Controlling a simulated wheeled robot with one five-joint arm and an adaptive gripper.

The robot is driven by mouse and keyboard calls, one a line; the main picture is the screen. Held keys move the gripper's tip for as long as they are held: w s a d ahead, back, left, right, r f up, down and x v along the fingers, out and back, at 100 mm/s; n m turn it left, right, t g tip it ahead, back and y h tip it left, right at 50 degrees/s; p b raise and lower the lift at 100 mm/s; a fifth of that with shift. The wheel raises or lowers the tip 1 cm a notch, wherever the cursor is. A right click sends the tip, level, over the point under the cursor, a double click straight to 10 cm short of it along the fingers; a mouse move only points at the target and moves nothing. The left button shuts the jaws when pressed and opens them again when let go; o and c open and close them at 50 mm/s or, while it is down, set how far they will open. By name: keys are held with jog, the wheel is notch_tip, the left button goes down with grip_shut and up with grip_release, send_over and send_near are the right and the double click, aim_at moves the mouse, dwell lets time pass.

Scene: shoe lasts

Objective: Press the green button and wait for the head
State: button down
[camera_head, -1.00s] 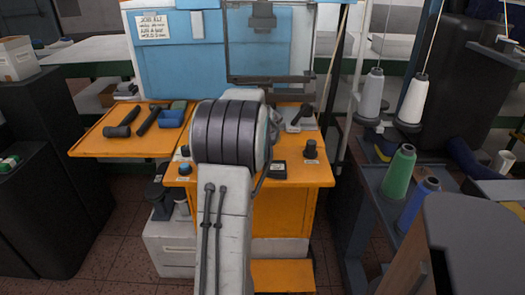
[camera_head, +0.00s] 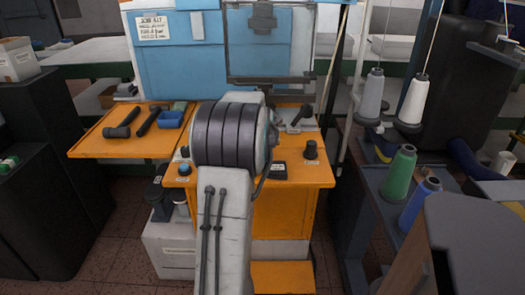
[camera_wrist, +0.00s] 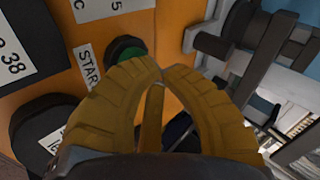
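The green button (camera_wrist: 130,53) sits in a black collar on the orange panel in the wrist view, beside a label reading START (camera_wrist: 88,65). Part of the button is hidden behind the left finger of my gripper (camera_wrist: 162,72). The two yellow ribbed fingers curve together and their tips meet, with nothing seen between them. The tips appear very close to the button; I cannot tell whether they touch it. In the head view, my arm hides the gripper and the green button. The machine's head (camera_head: 262,18) is at the top, above a dark horizontal bar.
The orange machine (camera_head: 300,205) also carries a blue button (camera_head: 184,169) and a black knob (camera_head: 311,150). An orange side shelf (camera_head: 95,146) holds dark tools and a blue tray (camera_head: 171,119). Thread spools (camera_head: 399,173) stand on a rack at the right. Dark cabinets stand left.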

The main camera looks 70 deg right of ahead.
jog(key=shift+f, duration=0.3)
jog(key=shift+r, duration=0.2)
dwell(0.4)
jog(key=shift+r+p, duration=0.45)
jog(key=shift+r, duration=0.35)
jog(key=shift+r, duration=0.1)
jog(key=shift+r+p, duration=1.75)
jog(key=shift+r, duration=0.65)
